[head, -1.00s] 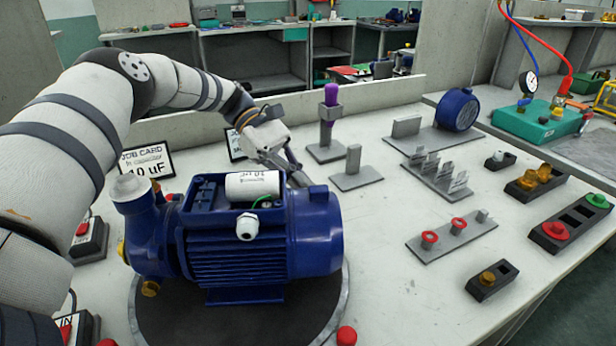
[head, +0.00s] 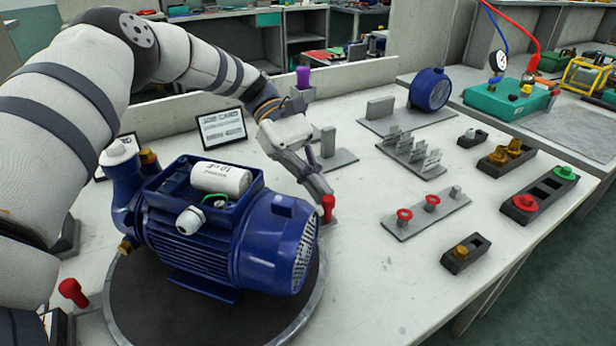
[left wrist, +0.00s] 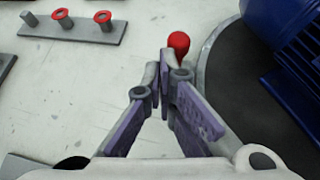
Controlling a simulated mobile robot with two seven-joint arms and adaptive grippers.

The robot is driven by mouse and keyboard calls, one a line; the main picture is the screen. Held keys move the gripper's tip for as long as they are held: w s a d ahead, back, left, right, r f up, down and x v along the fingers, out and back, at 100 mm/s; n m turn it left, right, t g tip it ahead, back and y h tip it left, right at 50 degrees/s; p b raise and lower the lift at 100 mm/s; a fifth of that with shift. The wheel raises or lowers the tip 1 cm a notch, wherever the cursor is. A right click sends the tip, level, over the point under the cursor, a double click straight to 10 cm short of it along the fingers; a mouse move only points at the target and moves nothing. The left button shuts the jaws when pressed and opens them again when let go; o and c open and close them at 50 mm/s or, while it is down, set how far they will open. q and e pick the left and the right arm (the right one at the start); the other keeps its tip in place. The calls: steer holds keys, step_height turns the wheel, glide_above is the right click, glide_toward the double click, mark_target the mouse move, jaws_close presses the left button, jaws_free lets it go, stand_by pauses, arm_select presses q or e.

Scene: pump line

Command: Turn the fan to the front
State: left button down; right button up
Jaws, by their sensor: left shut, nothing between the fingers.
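The blue pump (head: 215,240) sits on a dark round turntable (head: 150,303) with a pale rim. Its fan end, with a grilled cover (head: 304,250), points right and partly toward the front. A white capacitor (head: 221,180) lies in its open top box. Red pegs stand at the turntable's edge, one at the far right (head: 328,205) and one at the left (head: 72,291). My left gripper (head: 325,192) is shut and empty, its tips right by the far-right peg. The left wrist view shows the tips (left wrist: 160,66) beside this red knob (left wrist: 178,42); I cannot tell whether they touch.
A job card (head: 221,127) stands behind the pump. To the right lie a grey rack with red rings (head: 426,213), black button boxes (head: 540,195) and a blue fan cover on a stand (head: 430,90).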

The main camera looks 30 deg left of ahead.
arm_select(q)
steer(key=shift+s+d+m+g, duration=0.2)
steer(key=shift+d+m+g, duration=0.15)
steer(key=shift+d, duration=0.3)
steer(key=shift+s+d+m+g, duration=0.2)
steer(key=shift+d+m+g, duration=0.15)
steer(key=shift+d, duration=0.25)
steer(key=d, duration=0.1)
steer(key=s+d+m+g+y, duration=0.1)
steer(key=s+d+m+g, duration=0.1)
steer(key=shift+d+y, duration=0.25)
steer(key=shift+y, duration=0.05)
steer(key=shift+s+d+m+g+y, duration=0.6)
steer(key=shift+s+d+m+g, duration=0.2)
steer(key=shift+s+d+m, duration=0.3)
steer(key=shift+s+d+m+g+y+p, duration=0.35)
steer(key=shift+s+d+m+g+y, duration=0.4)
steer(key=shift+s+d+m, duration=0.45)
steer(key=shift+s, duration=0.1)
step_height(320, 180, up, 10)
